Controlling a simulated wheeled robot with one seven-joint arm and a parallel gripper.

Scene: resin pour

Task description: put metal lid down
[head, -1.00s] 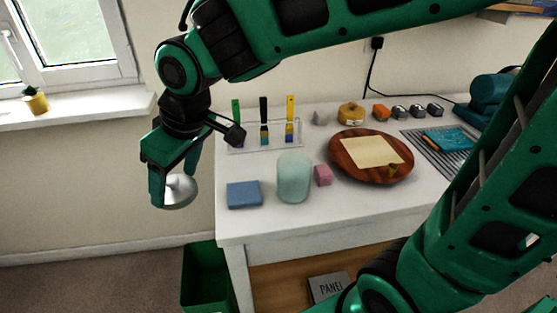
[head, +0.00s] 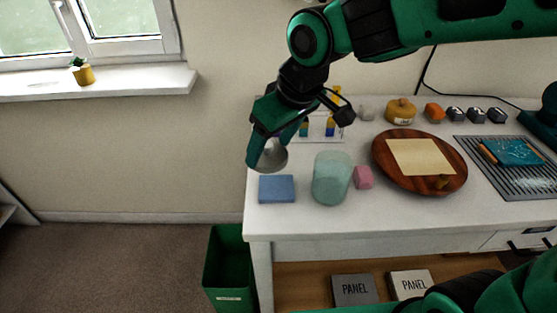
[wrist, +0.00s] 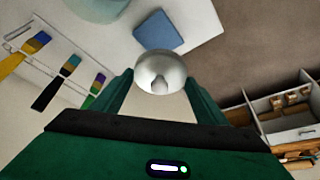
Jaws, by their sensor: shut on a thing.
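The metal lid (head: 272,155) is a round silvery disc, held tilted between the fingers of my gripper (head: 262,150). In the wrist view, the lid (wrist: 160,74) sits between the two green fingertips (wrist: 160,88), with a small knob facing the camera. In the head view the lid appears above and behind the blue square block (head: 277,189), near the table's left edge; its exact height cannot be told. A pale green translucent jar (head: 332,178) stands to the right of the blue block. Its top shows no lid.
A pink block (head: 363,177) stands beside the jar. A rack with brushes (head: 322,127) is behind my gripper. A round wooden board (head: 376,160) lies farther right. A green bin (head: 228,270) stands on the floor below the table's left end.

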